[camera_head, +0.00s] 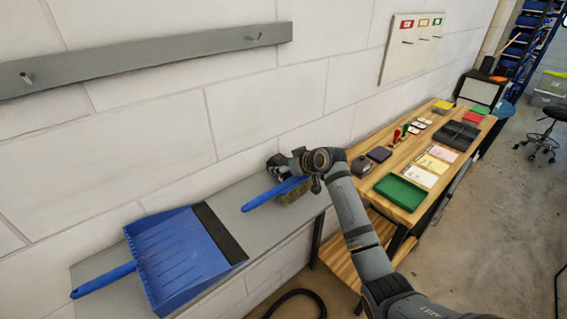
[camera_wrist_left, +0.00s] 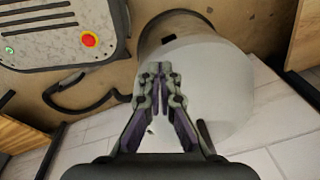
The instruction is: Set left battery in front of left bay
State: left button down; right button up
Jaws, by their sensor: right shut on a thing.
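No battery or bay can be made out in either view. My right gripper (camera_head: 285,164) is shut on a blue-handled brush (camera_head: 268,196) at the right end of the grey shelf (camera_head: 226,203). The arm hides part of the brush, and I cannot tell whether the brush touches the shelf. My left gripper (camera_wrist_left: 160,72) shows only in the left wrist view. Its fingers are together with nothing visible between them.
A blue dustpan (camera_head: 178,255) lies on the shelf to the left of the brush. A wooden bench (camera_head: 402,160) at the right holds a green tray (camera_head: 401,191), a dark tray (camera_head: 456,134), cards and stamps. A black hose (camera_head: 300,294) lies on the floor.

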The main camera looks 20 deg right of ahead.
pick_arm(q)
jog(key=shift+r, duration=0.2)
pick_arm(e)
jog(key=shift+w, duration=0.1)
pick_arm(q)
jog(key=shift+d, duration=0.1)
pick_arm(e)
jog(key=o, duration=1.7)
jog(key=shift+f, duration=0.15)
